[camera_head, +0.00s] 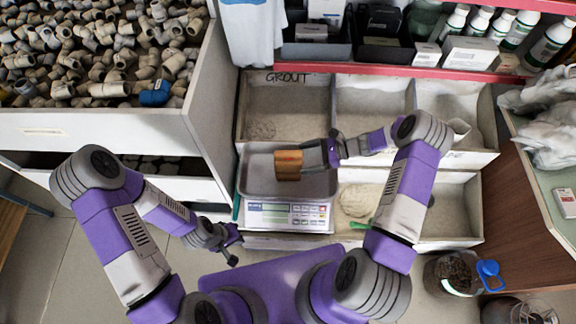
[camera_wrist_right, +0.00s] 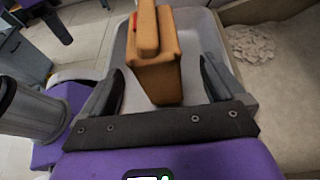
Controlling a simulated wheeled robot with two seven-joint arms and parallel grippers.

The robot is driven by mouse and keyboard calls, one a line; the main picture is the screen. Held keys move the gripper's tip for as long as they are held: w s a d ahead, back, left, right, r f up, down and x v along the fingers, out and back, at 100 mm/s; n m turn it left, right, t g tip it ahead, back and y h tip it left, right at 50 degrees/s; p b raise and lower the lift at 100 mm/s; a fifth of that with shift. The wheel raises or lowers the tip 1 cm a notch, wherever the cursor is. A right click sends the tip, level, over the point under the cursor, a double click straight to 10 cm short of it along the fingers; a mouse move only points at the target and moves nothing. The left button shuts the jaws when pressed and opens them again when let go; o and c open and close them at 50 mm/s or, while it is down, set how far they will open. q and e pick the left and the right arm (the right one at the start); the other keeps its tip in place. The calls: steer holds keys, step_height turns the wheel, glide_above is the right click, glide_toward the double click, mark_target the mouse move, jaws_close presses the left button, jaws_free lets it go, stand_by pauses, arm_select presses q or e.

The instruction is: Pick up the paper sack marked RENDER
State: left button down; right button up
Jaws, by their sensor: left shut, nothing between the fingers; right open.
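A small brown-orange paper sack (camera_head: 288,165) stands in the steel pan (camera_head: 316,188) of a weighing scale in the head view; no marking can be read on it. My right gripper (camera_head: 305,158) is open at the sack's right side. In the right wrist view the sack (camera_wrist_right: 154,78) shows between the two spread fingers, with a gap visible on each side and a red patch near its top. My left gripper (camera_head: 229,248) is shut and empty, low at the left of the scale, away from the sack.
The scale's front panel (camera_head: 290,215) faces me. Divided bins of pale powder surround it, one labelled GROUT (camera_head: 287,105). A large bin of pipe fittings (camera_head: 100,50) is at the left. A red-edged shelf with bottles (camera_head: 480,22) runs along the back.

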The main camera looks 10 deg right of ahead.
mark_target(293, 161)
steer(key=b+x, duration=0.1)
steer(key=x, duration=0.4)
steer(key=shift+s+a+f+b, duration=0.15)
steer(key=shift+a+b, duration=0.2)
steer(key=shift+a, duration=0.05)
steer(key=shift+d, duration=0.1)
jaws_close()
steer(key=shift+r, duration=0.2)
